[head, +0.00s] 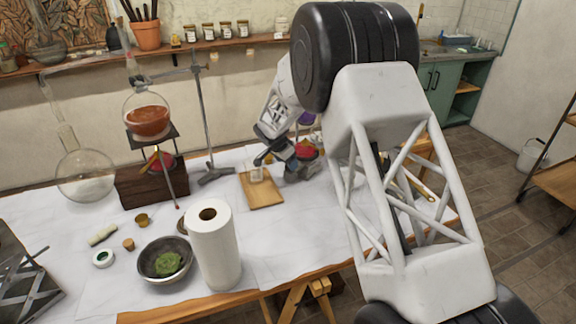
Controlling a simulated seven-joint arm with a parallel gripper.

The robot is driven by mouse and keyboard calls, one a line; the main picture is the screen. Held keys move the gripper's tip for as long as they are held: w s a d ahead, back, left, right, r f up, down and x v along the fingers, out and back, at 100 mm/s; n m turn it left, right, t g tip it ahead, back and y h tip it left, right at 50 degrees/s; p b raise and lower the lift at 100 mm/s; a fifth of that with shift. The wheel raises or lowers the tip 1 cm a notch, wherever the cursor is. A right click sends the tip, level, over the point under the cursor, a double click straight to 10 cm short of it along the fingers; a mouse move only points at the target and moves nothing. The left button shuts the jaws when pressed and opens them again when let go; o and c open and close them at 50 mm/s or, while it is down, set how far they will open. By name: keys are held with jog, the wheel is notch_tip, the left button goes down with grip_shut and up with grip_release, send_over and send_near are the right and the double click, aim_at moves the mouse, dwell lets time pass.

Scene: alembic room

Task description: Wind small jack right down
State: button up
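I cannot pick out the small jack with certainty. A dark raised plate (152,134) on thin legs stands under a round flask of orange-red liquid (148,120), above a dark wooden block (150,187). A red and yellow item (160,162) shows beneath the plate. A grey metal frame with crossed bars (24,285) is cut off at the lower left edge. My gripper (262,158) is small in view above the far end of a wooden board (263,193), right of these. A small whitish thing (256,174) lies on the board near it. The finger gap is unclear.
A clamp stand (206,130) rises between the flask and my gripper. A paper roll (214,248) and a bowl with green matter (165,260) stand in front. Red and purple things (305,151) lie behind my wrist.

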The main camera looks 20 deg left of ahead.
jog(key=shift+x, duration=1.2)
jog(key=shift+c, duration=0.4)
jog(key=c, duration=0.8)
jog(key=shift+c, duration=0.2)
jog(key=shift+n, duration=0.4)
jog(key=n, duration=0.1)
jog(key=n+y, duration=0.1)
jog(key=n, duration=0.1)
jog(key=n+y, duration=0.1)
jog(key=shift+d, duration=0.25)
jog(key=shift+d+n+y, duration=0.1)
jog(key=shift+n+y, duration=0.35)
jog(key=shift+n, duration=0.9)
jog(key=shift+d+n+y, duration=0.1)
jog(key=shift+n+y, duration=0.35)
jog(key=shift+n, duration=1.2)
